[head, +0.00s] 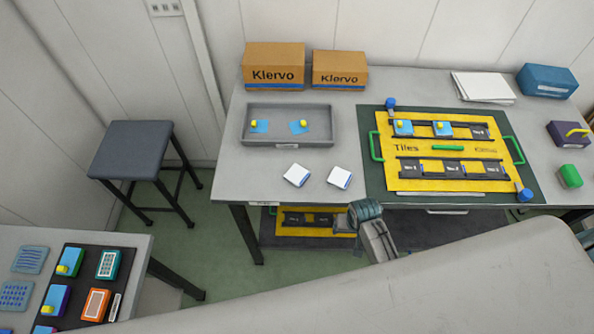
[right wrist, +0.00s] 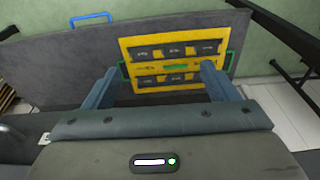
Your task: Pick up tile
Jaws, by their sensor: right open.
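Two light-blue tiles with yellow knobs, one at the left (head: 260,126) and one at the right (head: 299,127), lie in the grey tray (head: 290,142). Two white-topped tiles (head: 297,175) (head: 340,177) lie on the table in front of it. The yellow "Tiles" board (head: 390,146) holds two blue tiles with yellow knobs (head: 403,128) (head: 443,130) in its back row. My right gripper (head: 365,211) is in front of the table's front edge. In the right wrist view its fingers (right wrist: 160,68) are apart and empty, before a second yellow board (right wrist: 170,66). My left gripper is out of view.
Two Klervo boxes (head: 273,67) (head: 339,70) stand behind the tray. White sheets (head: 482,86) and a blue box (head: 546,80) are at the back right. A grey stool (head: 132,147) stands left of the table. A side table (head: 115,248) with coloured tiles is at the lower left.

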